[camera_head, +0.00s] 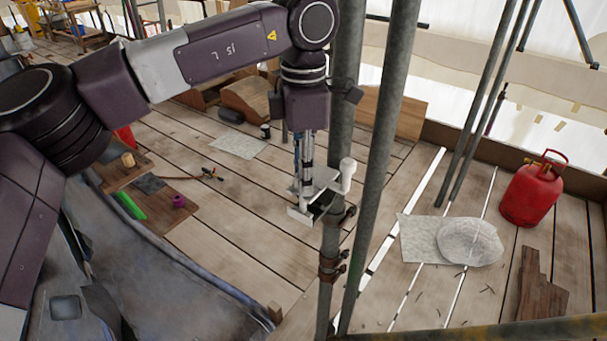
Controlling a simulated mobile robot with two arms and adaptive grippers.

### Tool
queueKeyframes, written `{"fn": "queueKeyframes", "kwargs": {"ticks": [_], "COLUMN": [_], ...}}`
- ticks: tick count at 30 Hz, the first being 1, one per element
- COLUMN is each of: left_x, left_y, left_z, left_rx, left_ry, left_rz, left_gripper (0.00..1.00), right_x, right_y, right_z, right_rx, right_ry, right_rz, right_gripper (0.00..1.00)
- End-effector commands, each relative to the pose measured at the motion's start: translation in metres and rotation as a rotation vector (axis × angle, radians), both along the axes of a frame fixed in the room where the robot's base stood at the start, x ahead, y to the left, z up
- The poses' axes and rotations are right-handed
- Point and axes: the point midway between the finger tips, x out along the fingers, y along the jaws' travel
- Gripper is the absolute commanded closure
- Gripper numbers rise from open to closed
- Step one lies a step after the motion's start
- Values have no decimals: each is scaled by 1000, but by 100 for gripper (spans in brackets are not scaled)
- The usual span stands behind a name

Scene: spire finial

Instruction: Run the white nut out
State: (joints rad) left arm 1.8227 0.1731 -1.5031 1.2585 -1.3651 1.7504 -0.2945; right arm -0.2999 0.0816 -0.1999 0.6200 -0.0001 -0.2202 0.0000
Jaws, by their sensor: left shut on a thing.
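My left arm comes in from the left and hangs down beside a grey scaffold pole (334,236). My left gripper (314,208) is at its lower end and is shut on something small. Its fingers hide most of what they hold, and I take this to be the white nut. A white rounded piece (347,168) stands upright just right of the fingers, against the pole; I cannot tell if it is part of the nut. A rusty clamp (340,216) on the pole is close to the fingertips. My right gripper is not in view.
A second pole (384,150) leans close on the right. A red gas bottle (532,190) and a plastic-wrapped bundle (470,242) sit on the planks at right. A board (168,213) with a green item and a purple roll lies at left. Another rusty clamp (332,267) is lower down.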

Motion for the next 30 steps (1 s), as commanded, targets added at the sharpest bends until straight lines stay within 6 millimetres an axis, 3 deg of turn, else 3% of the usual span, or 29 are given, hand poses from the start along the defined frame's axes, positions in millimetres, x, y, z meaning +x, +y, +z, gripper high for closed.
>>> {"fn": "queueKeyframes", "kwargs": {"ticks": [30], "left_x": [1], "left_y": [0], "left_z": [-1], "left_rx": [0], "left_ry": [-2], "left_rz": [851], "left_gripper": [100], "right_x": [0], "right_y": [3], "right_z": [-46], "right_rx": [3], "right_ry": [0], "right_rz": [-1], "right_gripper": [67]}}
